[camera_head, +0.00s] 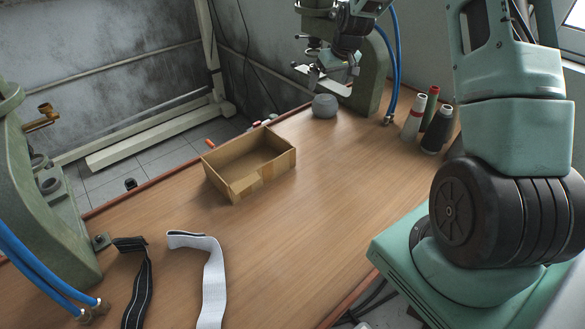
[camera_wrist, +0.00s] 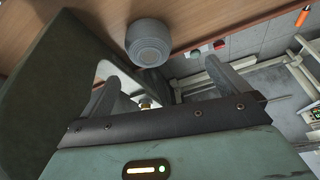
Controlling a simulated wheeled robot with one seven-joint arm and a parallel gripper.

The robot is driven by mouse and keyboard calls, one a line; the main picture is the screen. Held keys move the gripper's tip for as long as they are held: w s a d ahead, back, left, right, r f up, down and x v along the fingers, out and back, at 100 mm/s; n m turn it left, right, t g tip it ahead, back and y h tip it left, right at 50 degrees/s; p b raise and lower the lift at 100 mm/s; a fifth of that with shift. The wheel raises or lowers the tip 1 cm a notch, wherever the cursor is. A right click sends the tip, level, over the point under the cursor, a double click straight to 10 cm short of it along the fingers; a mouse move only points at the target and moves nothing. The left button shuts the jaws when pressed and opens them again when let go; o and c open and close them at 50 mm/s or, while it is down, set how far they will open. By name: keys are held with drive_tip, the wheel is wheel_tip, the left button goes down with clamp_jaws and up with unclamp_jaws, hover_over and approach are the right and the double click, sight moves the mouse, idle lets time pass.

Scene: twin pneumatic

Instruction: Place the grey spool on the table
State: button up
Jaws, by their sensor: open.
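The grey spool (camera_head: 324,106) is a short, round roll. It appears to rest on the wooden table (camera_head: 330,190), beside the base of the green machine at the back. In the wrist view the spool (camera_wrist: 148,42) shows its ringed end, beyond the fingertips and not between them. My gripper (camera_head: 312,74) is above the spool and slightly left of it in the head view, close to the machine. In the wrist view my gripper (camera_wrist: 163,82) has its two fingers spread wide, with no spool between them.
An open cardboard box (camera_head: 248,163) stands left of the spool. Several thread cones (camera_head: 428,122) stand at the right. Black (camera_head: 138,285) and white (camera_head: 212,275) straps lie at the front left. Green machines (camera_head: 368,75) stand at both ends. The table's middle is clear.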

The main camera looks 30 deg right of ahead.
drive_tip(key=s+a+r+n+g+y, duration=0.1)
drive_tip(key=s+a+r, duration=0.1)
drive_tip(key=a, duration=0.9)
drive_tip(key=s+a+r+n+y, duration=0.1)
drive_tip(key=s+a+r+n, duration=0.15)
drive_tip(key=a, duration=0.75)
drive_tip(key=s+a+r+n+g, duration=0.1)
drive_tip(key=s+a+r+n, duration=0.15)
drive_tip(key=s+a, duration=0.8)
drive_tip(key=s+a+n, duration=0.1)
drive_tip(key=s+a, duration=0.2)
drive_tip(key=s, duration=0.4)
drive_tip(key=s+a+n+g, duration=0.1)
drive_tip(key=s+a, duration=0.2)
drive_tip(key=s, duration=0.5)
drive_tip(key=s+a+r+n+g+h, duration=0.1)
drive_tip(key=s+a, duration=0.2)
drive_tip(key=s, duration=0.5)
drive_tip(key=shift+s+a, duration=0.15)
drive_tip(key=shift+a, duration=0.1)
drive_tip(key=shift+c, duration=0.3)
